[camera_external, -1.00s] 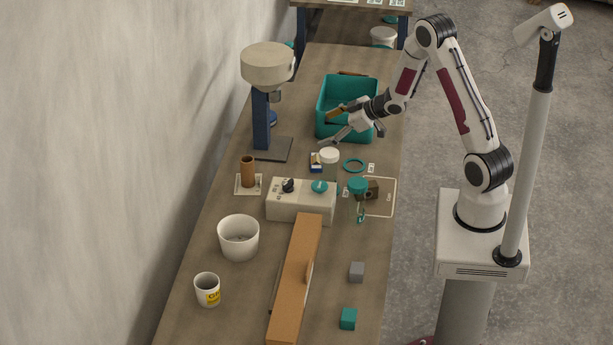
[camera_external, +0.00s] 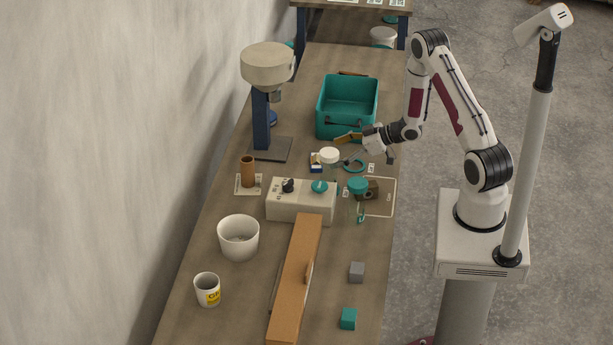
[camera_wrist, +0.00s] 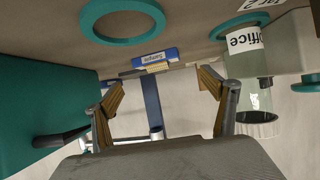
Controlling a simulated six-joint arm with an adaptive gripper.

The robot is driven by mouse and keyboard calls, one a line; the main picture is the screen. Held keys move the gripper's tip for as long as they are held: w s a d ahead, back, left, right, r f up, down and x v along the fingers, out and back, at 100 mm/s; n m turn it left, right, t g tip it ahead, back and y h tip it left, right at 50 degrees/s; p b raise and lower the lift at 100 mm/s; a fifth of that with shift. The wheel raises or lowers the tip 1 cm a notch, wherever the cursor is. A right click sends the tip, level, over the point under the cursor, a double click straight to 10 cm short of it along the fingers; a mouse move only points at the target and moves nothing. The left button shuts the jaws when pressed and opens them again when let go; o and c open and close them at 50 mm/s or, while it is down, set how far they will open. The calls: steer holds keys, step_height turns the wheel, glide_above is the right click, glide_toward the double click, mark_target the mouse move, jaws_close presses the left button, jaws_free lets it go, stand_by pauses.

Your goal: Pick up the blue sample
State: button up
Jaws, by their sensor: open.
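The blue sample (camera_external: 316,168) is a small blue and white block on the table, beside a white round lid-like piece (camera_external: 329,155). In the wrist view it appears as a blue block with a "Sample" label (camera_wrist: 154,58), near the upper middle. A yellowish strip runs along its edge. My gripper (camera_external: 346,148) is open and low over the table, to the right of the sample. In the wrist view, its two fingers (camera_wrist: 161,80) are spread apart with nothing between them. The sample lies beyond the fingertips, roughly centred between them.
A teal bin (camera_external: 347,98) stands just behind my gripper; its wall fills the wrist view's left side. A teal ring (camera_external: 354,166) lies near the gripper. A control box (camera_external: 301,202) and drill-press-like stand (camera_external: 262,120) are close by. A clear jar (camera_wrist: 255,92) shows at right.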

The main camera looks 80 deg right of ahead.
mark_target(317, 158)
steer(key=shift+w, duration=0.1)
steer(key=shift+x, duration=1.25)
steer(key=shift+d+x, duration=0.2)
steer(key=shift+x, duration=2.4)
steer(key=shift+r, duration=0.1)
steer(key=c, duration=1.2)
